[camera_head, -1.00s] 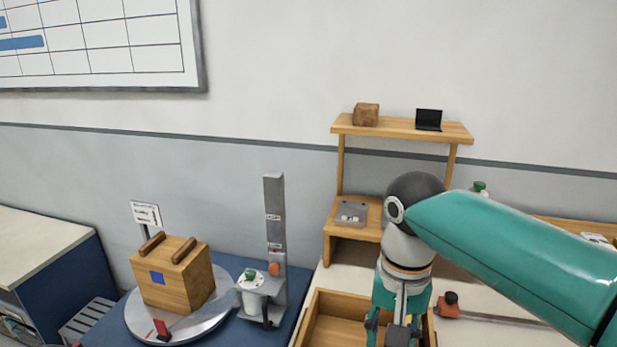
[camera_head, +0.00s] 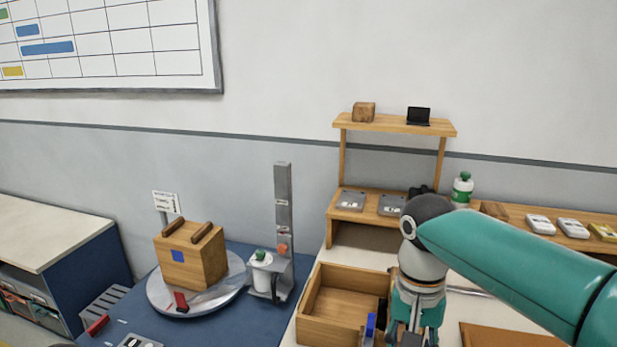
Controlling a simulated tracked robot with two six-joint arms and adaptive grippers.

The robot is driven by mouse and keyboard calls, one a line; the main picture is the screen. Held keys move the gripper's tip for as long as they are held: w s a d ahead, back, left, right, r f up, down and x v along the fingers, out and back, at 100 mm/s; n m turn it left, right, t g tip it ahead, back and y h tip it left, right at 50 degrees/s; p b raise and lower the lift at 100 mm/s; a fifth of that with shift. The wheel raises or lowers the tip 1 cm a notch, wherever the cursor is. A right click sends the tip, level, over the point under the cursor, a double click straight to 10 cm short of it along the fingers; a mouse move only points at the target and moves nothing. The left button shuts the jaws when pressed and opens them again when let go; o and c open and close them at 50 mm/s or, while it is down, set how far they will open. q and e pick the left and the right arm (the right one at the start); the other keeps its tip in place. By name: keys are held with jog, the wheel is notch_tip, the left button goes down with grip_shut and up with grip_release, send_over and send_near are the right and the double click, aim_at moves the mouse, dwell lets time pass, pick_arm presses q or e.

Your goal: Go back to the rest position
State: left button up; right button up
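My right arm comes in from the right, with its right gripper (camera_head: 408,335) pointing down at the bottom edge beside the right wall of an open wooden tray (camera_head: 335,300). The fingertips are cut off by the frame, so whether it is open or shut does not show. A small blue upright piece (camera_head: 370,325) shows just left of the gripper; I cannot tell whether it touches it. My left gripper is not in view.
A wooden box (camera_head: 190,262) with two handles stands on a round grey turntable (camera_head: 232,287). Beside it is a grey post (camera_head: 283,205) with a white bottle (camera_head: 262,272). A wooden shelf (camera_head: 390,125) stands behind. A green-capped bottle (camera_head: 462,188) is behind my arm.

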jog(key=s+d+f+g, duration=0.1)
jog(key=s+f+g, duration=0.15)
jog(key=f, duration=0.75)
jog(key=s+d+f+g, duration=0.2)
jog(key=s+f, duration=0.1)
jog(key=f, duration=0.7)
jog(key=s+a+f+t+y, duration=0.15)
jog(key=s+a+f, duration=0.25)
jog(key=s+f, duration=0.5)
jog(key=s+a+f+y, duration=0.3)
jog(key=s+f, duration=0.3)
jog(key=f, duration=0.5)
jog(key=w+t, duration=0.1)
jog(key=w, duration=0.1)
jog(key=w+n+t, duration=0.1)
jog(key=t, duration=0.1)
jog(key=w+n+t, duration=0.1)
jog(key=w, duration=0.1)
jog(key=shift+w+d+f+t, duration=0.25)
jog(key=shift+w+d+t, duration=0.05)
jog(key=shift+a, duration=0.1)
